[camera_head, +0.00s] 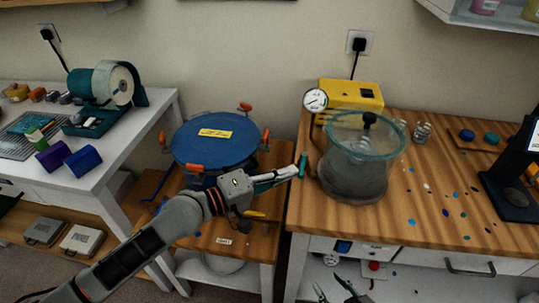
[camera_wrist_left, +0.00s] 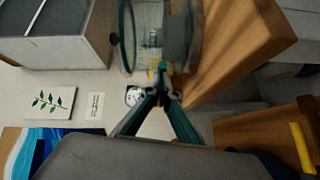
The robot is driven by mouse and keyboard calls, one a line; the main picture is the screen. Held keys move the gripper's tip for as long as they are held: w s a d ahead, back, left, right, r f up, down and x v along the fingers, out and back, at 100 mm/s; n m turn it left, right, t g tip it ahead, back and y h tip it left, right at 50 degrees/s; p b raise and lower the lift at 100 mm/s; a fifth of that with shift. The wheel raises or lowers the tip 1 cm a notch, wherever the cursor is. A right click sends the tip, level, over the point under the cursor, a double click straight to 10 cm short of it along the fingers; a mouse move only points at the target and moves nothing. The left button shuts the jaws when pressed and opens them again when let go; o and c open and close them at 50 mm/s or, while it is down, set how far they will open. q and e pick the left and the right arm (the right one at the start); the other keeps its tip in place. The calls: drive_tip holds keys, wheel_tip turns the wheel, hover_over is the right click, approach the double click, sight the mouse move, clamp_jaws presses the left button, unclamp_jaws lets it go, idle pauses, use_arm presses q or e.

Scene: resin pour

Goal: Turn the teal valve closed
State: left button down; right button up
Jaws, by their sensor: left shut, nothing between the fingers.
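The teal valve (camera_head: 302,165) is a small upright handle at the left side of a clear, glass-like chamber (camera_head: 352,172). My left gripper (camera_head: 296,171) is shut and empty, its fingertips right beside the valve. I cannot tell whether they touch it. In the left wrist view the shut fingertips (camera_wrist_left: 161,88) come together just below the chamber (camera_wrist_left: 160,40), and the valve cannot be made out clearly there. A round gauge (camera_head: 315,99) stands above the valve.
A blue-lidded pot (camera_head: 215,141) with orange clamps stands left of the valve. A yellow pump box (camera_head: 350,94) is behind the chamber. Small cups (camera_head: 421,132) and scattered colour drops lie on the wooden bench (camera_head: 430,205). A gap separates the bench from the left white table (camera_head: 100,170).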

use_arm(q)
drive_tip(key=shift+s+d, duration=0.35)
drive_tip(key=shift+d, duration=0.1)
